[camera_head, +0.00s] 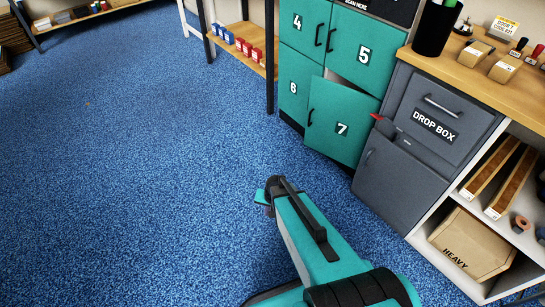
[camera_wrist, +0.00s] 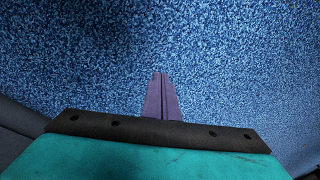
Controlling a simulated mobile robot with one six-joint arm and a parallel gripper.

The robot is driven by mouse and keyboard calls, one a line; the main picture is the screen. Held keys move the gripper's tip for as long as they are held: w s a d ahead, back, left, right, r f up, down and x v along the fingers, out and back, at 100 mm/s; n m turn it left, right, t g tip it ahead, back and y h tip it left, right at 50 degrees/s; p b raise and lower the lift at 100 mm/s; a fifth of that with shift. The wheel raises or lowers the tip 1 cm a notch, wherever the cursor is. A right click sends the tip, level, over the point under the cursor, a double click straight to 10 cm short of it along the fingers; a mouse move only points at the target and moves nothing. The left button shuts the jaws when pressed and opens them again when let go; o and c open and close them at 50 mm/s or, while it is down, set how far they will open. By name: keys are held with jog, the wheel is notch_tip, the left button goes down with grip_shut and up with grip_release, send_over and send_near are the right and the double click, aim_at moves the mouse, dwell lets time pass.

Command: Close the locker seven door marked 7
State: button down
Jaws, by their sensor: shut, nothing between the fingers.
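The teal locker seven door (camera_head: 341,121), marked 7, is at the lower right of the locker block in the head view. It stands slightly ajar: a gap shows along its top, and its left edge with the dark handle (camera_head: 311,117) sits out from the front. The wrist view does not show the door. My gripper (camera_wrist: 161,76) is shut and empty, its purple fingers together over blue floor. In the head view my arm's end is left of and nearer than the door, apart from it; the fingers are not clear there.
Locker doors 4 (camera_head: 303,26), 5 (camera_head: 364,52) and 6 (camera_head: 296,86) look shut. A grey drop box cabinet (camera_head: 410,172) with a red-tipped item on its front stands right of door seven. A shelf unit (camera_head: 270,66) stands behind left. The blue floor (camera_head: 150,170) is clear.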

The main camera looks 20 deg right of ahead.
jog(key=s+a+n+g, duration=0.1)
jog(key=s+n+g, duration=0.2)
jog(key=s, duration=1)
jog(key=s+a+f+n+g+h, duration=0.1)
jog(key=s+a+n+g, duration=0.1)
jog(key=s, duration=1.1)
jog(key=shift+a+f+n+g, duration=0.15)
jog(key=shift+a+n+g, duration=0.05)
jog(key=shift+n+g, duration=0.55)
jog(key=shift+w, duration=0.2)
